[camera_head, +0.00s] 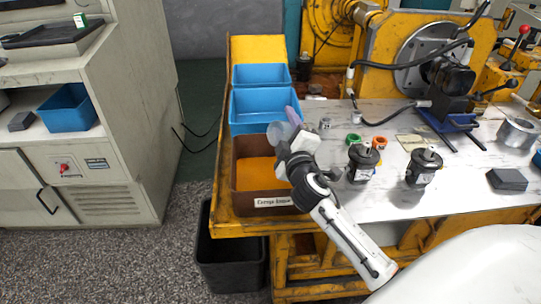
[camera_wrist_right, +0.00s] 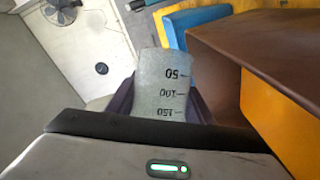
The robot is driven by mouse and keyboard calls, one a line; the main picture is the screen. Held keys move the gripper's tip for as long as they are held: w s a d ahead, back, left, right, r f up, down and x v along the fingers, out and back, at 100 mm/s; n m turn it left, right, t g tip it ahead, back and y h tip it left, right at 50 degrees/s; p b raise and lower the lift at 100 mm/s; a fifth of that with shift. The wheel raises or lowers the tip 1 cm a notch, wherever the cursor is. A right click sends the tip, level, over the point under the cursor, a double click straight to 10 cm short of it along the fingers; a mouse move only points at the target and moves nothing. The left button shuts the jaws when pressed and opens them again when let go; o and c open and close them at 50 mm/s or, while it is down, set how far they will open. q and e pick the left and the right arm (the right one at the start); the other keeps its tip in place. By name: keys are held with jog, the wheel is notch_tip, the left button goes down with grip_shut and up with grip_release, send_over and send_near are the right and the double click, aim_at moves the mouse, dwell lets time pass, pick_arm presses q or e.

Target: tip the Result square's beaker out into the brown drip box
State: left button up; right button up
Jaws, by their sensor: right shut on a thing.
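My right gripper (camera_head: 287,126) is shut on a clear, greyish beaker (camera_head: 277,134), above the back right part of the brown drip box (camera_head: 243,203). In the right wrist view, the beaker (camera_wrist_right: 165,80) sits between purple fingers (camera_wrist_right: 122,104), and its marks 50, 100 and 150 read upside down. The brown box's wall (camera_wrist_right: 235,45) is at the right there. The beaker looks tilted in the head view; I cannot tell whether it holds liquid. The box's inside looks orange. My left gripper is not in view.
Two blue bins (camera_head: 262,108) stand behind the brown box. Two black motors (camera_head: 362,163) and green and orange rings (camera_head: 354,140) are on the white bench at the right. A black bin (camera_head: 232,262) stands on the floor below.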

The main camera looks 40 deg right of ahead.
jog(key=f+m+p, duration=0.1)
jog(key=m+p, duration=0.1)
jog(key=shift+f+g+y+p, duration=0.1)
jog(key=shift+g+y+p, duration=0.3)
jog(key=shift+m, duration=0.3)
jog(key=m+p, duration=0.1)
jog(key=f+m+y+p, duration=0.1)
jog(key=p, duration=0.1)
jog(key=m+g+p, duration=0.1)
jog(key=p, duration=0.1)
jog(key=shift+a+f+y, duration=0.3)
jog(key=shift+p, duration=0.3)
